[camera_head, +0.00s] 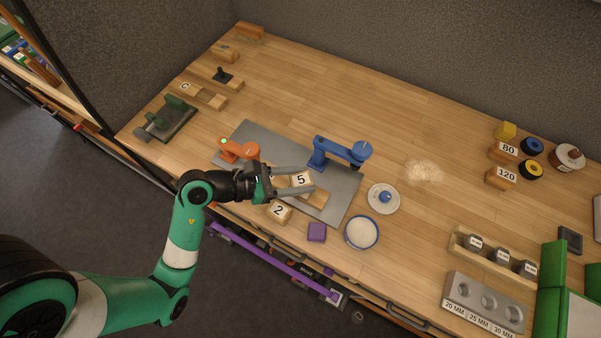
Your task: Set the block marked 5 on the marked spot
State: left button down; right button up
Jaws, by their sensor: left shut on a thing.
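The block marked 5 (302,180) is a small wooden block with a white label on top. My left gripper (302,183) is shut on it, one finger on each side, over the grey plate (344,192). A light wooden patch (317,199) shows in the plate just below and right of the block. I cannot tell whether the block touches what is under it. The block marked 2 (279,211) sits at the plate's front edge, below the gripper. No marked spot can be clearly made out. My right gripper is not in view.

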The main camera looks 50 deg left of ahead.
pick_arm(q)
jog(key=shift+f+b, duration=0.35)
jog(key=shift+f, duration=0.25)
dwell(0.4)
jog(key=shift+c, duration=1.3)
grip_release()
jog(key=v, duration=1.1)
jog(key=shift+s, duration=0.25)
jog(key=shift+r, duration=0.15)
